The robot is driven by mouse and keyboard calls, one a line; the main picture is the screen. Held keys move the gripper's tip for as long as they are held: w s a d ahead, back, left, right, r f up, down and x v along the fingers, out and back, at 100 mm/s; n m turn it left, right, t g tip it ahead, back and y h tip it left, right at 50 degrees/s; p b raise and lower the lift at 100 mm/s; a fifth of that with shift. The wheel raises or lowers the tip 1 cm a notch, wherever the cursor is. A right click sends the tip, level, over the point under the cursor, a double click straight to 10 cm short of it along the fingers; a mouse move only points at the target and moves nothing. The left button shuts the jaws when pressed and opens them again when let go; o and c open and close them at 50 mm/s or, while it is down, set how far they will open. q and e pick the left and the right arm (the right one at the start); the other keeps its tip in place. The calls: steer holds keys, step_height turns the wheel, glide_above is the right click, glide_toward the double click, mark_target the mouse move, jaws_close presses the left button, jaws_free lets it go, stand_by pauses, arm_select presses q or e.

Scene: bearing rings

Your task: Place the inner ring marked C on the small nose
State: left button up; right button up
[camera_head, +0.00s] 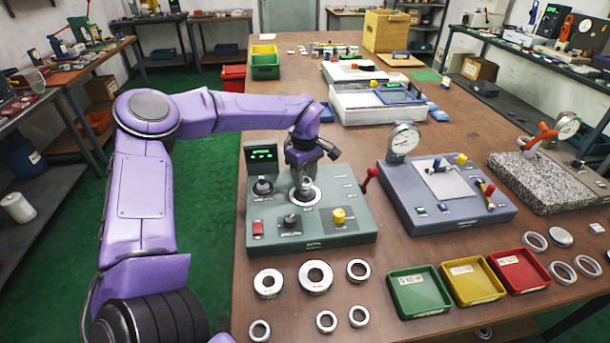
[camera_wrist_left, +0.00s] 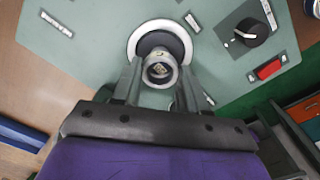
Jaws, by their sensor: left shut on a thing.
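My left gripper (camera_head: 304,188) points down over the teal-green fixture (camera_head: 350,218), above its white round seat (camera_head: 318,196). It is shut on a small steel ring (camera_wrist_left: 160,70), seen between the fingertips in the wrist view. The ring lies in line with the dark middle of the white seat (camera_wrist_left: 138,40). A small brownish centre shows through its hole. I cannot tell whether the ring is around a nose or still above it, and no C mark is readable. The fingers hide the middle of the seat in the head view. My right gripper is not in view.
Several loose rings (camera_head: 301,276) lie in front. Green (camera_head: 420,312), yellow (camera_head: 475,299) and red (camera_head: 520,289) trays stand to the right.

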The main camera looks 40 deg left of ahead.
mark_target(305, 184)
arm_select(q)
steer(key=shift+f+b, duration=0.8)
steer(key=shift+f, duration=0.9)
steer(key=o, duration=1.1)
steer(key=shift+o, duration=0.2)
steer(key=shift+r, duration=0.1)
step_height(305, 184, up, 10)
steer(key=shift+r, duration=0.25)
